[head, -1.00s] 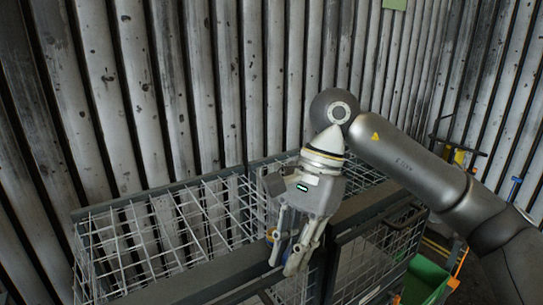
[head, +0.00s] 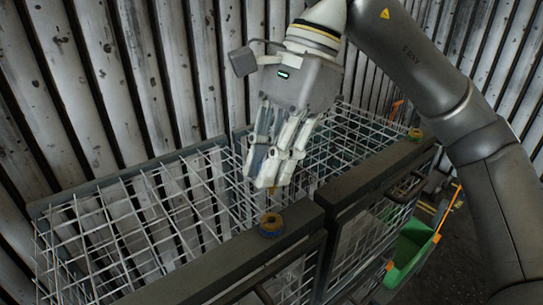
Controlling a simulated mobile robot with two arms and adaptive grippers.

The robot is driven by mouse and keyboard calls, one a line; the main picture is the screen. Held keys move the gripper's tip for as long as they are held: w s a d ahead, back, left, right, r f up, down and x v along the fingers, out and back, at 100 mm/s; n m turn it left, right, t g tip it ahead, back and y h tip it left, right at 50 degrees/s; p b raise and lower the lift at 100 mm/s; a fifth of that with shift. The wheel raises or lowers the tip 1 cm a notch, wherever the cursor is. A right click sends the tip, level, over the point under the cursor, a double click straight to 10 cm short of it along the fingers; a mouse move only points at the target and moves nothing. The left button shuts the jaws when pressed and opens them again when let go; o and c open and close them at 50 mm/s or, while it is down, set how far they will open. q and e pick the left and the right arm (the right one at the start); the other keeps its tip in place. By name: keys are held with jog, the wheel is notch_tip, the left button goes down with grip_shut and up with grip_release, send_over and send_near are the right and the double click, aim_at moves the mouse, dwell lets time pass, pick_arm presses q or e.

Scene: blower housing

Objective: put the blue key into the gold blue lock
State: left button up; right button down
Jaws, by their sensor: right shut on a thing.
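The gold blue lock (head: 271,224), a round gold piece with some blue on it, sits on the dark top beam of the cage. My right gripper (head: 267,182) points down just above and slightly behind the lock, apart from it in the picture. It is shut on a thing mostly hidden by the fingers. A bluish patch between the fingers looks like the blue key (head: 258,158); its shape cannot be made out. My left gripper is not in view.
The wire-mesh cage (head: 150,215) has dark beams along its top. A second gold round piece with some green (head: 415,134) sits further along the beam to the right. A green bin (head: 411,248) stands at the lower right. Corrugated metal walls (head: 110,90) rise behind.

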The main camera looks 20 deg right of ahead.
aim_at(271, 195)
jog(key=shift+w+f, duration=0.25)
jog(key=shift+f, duration=0.3)
jog(key=shift+s+f+b, duration=0.15)
jog(key=shift+f+b, duration=0.55)
jog(key=shift+b, duration=0.05)
jog(key=shift+f, duration=0.2)
jog(key=shift+f+b, duration=0.3)
jog(key=shift+b, duration=0.05)
jog(key=shift+f+b, duration=0.55)
jog(key=shift+f, duration=0.2)
jog(key=shift+f+b, duration=0.75)
jog(key=shift+f, duration=0.2)
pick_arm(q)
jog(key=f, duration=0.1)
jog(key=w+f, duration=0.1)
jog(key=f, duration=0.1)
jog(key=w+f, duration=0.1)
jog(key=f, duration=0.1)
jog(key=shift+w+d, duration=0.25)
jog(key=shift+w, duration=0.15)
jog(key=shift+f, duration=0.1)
pick_arm(e)
jog(key=shift+f, duration=0.1)
